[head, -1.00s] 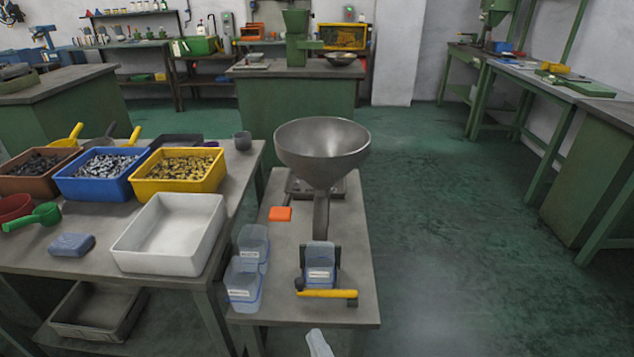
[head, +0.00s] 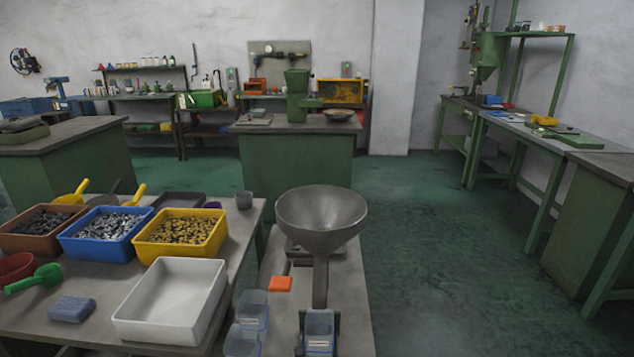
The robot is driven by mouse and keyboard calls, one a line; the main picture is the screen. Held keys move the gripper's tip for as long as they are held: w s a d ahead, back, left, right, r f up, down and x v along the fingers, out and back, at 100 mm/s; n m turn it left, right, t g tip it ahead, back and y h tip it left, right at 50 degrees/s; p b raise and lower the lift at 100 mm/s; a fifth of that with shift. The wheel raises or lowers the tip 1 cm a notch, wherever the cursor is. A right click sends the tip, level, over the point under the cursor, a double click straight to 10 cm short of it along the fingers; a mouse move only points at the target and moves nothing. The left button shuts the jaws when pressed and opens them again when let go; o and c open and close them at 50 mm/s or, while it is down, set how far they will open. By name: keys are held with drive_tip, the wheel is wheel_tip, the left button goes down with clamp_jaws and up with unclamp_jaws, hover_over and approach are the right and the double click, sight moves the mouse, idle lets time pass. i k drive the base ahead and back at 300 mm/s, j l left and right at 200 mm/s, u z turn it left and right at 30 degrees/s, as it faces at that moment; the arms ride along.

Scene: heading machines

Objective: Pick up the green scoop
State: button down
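The green scoop (head: 36,279) lies on the left table, at its left side near the picture's edge. Its handle points to the lower left and its round cup is toward the right. It is beside a red scoop or bowl (head: 14,268) and in front of the brown bin. My gripper is not in this view.
Brown (head: 30,243), blue (head: 90,247) and yellow (head: 172,252) bins of small metal parts stand behind the scoop. A white tray (head: 125,325) and a blue-grey block (head: 72,309) are to its right. A metal funnel (head: 322,215) stands on the neighbouring bench. Open floor (head: 445,260) lies right.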

sight(49, 275)
drive_tip(key=u, duration=1.45)
drive_tip(key=i+u, duration=0.1)
drive_tip(key=u, duration=0.25)
drive_tip(key=i+u, duration=0.1)
drive_tip(key=u, duration=0.2)
drive_tip(key=i+l+u, duration=0.3)
drive_tip(key=i+l, duration=0.2)
drive_tip(key=i, duration=0.2)
drive_tip(key=i+l+u, duration=0.35)
drive_tip(key=i+l, duration=0.9)
drive_tip(key=l, duration=0.1)
